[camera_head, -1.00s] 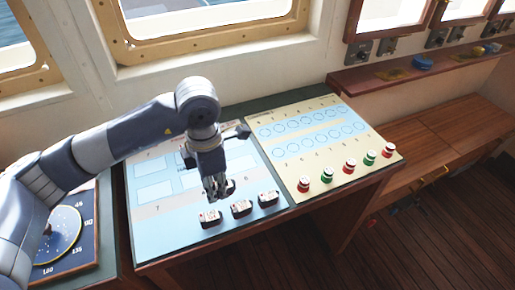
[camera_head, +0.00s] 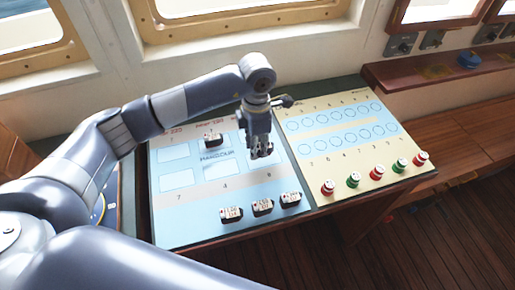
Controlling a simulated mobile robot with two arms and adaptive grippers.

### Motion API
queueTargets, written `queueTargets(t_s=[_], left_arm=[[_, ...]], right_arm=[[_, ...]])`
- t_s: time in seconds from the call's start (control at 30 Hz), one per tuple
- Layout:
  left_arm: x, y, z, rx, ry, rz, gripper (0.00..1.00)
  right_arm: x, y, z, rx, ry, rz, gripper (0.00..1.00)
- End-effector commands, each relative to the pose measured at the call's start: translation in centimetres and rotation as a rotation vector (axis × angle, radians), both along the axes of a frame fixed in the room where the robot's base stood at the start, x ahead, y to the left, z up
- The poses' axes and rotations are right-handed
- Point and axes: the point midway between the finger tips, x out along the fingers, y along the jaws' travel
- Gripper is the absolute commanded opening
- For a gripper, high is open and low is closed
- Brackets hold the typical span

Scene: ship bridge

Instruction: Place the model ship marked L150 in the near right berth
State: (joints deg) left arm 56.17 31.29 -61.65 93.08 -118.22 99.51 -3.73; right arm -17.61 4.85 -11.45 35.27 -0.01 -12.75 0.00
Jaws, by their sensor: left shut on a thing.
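My left gripper (camera_head: 262,150) is shut on a small dark model ship and holds it over the right column of berths on the pale blue harbour board (camera_head: 182,225). The held ship is mostly hidden by the fingers, and its marking cannot be read. The near right berth is partly hidden behind the gripper. Whether the ship touches the board I cannot tell. Another ship (camera_head: 211,139) sits in the far middle berth. Three ships stand along the front edge: left (camera_head: 231,214), middle (camera_head: 263,207) and right (camera_head: 290,199); their markings are too small to read surely. My right gripper is out of view.
A cream panel (camera_head: 330,152) with blue circles joins the board on the right. Several red and green capped pieces, one red (camera_head: 328,187), stand along its near edge. The left and near middle berths are empty. A wooden shelf (camera_head: 425,75) lies at the back right.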

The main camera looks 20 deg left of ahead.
Motion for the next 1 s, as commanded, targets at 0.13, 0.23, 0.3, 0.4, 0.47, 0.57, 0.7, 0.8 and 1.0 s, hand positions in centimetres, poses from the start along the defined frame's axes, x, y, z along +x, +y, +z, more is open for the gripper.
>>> queueTargets(t_s=[0.13,0.23,0.3,0.4,0.47,0.57,0.7,0.8,1.0], left_arm=[[-0.1,0.0,-2.1,0.001,0.006,0.002,0.05],[-0.1,0.0,-2.9,0.0,0.001,0.0,0.05],[0.0,0.0,-3.0,-0.001,-0.001,-0.001,0.05],[0.0,0.0,-3.0,0.0,0.0,0.0,0.05],[0.0,0.0,-3.1,0.0,0.0,0.0,0.05],[0.0,0.0,-3.5,0.0,0.0,0.0,0.05],[0.0,0.0,-3.3,0.0,0.0,0.0,0.44],[0.0,0.0,-3.3,0.001,0.001,0.0,0.44],[0.0,0.0,-3.2,0.001,0.001,0.0,0.44]], right_arm=[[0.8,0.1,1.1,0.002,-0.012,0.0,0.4],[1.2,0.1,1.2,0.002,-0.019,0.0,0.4],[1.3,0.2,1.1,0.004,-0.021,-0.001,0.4],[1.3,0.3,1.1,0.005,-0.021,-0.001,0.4],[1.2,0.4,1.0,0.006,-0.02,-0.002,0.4],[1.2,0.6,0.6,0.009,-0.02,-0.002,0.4],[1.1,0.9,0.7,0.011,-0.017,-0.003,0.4],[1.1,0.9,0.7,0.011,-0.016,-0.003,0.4],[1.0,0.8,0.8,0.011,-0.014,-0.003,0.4]])
